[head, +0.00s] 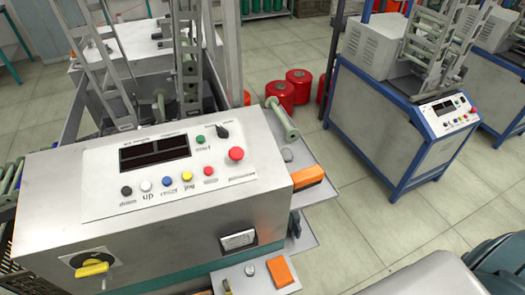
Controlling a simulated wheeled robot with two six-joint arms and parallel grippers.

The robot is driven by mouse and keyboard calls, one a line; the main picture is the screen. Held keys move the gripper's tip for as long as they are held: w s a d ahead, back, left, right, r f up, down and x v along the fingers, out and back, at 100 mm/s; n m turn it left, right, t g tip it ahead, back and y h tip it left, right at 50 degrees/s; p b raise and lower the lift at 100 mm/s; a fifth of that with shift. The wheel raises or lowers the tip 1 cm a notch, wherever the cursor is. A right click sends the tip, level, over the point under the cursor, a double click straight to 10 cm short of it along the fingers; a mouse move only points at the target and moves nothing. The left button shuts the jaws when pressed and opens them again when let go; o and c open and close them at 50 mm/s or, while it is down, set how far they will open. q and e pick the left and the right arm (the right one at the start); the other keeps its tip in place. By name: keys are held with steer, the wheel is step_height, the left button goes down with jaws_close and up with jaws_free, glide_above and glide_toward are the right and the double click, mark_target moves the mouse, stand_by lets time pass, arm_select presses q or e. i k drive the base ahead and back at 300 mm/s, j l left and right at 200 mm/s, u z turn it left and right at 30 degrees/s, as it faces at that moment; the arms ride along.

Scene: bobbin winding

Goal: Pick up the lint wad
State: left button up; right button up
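I cannot clearly make out a lint wad. A small grey lump (287,155) lies on the grey side shelf (315,192), close to the machine's right side; it may be the wad, but it is too small to tell. Another small greyish round piece (249,269) sits on the lower front shelf (232,275), beside an orange block (281,272). Neither of my grippers is in view, so nothing shows of what they hold.
The winding machine's control box (150,215), with buttons and a yellow knob, fills the left. A second orange block (295,195) and a pale green bobbin (283,118) are at the side shelf. Red drums (279,96) stand behind.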

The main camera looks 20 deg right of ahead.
mark_target(287, 156)
steer(key=l+u, duration=0.4)
steer(key=l, duration=0.7)
steer(key=l+u, duration=0.4)
steer(key=l, duration=0.7)
steer(key=k, duration=0.05)
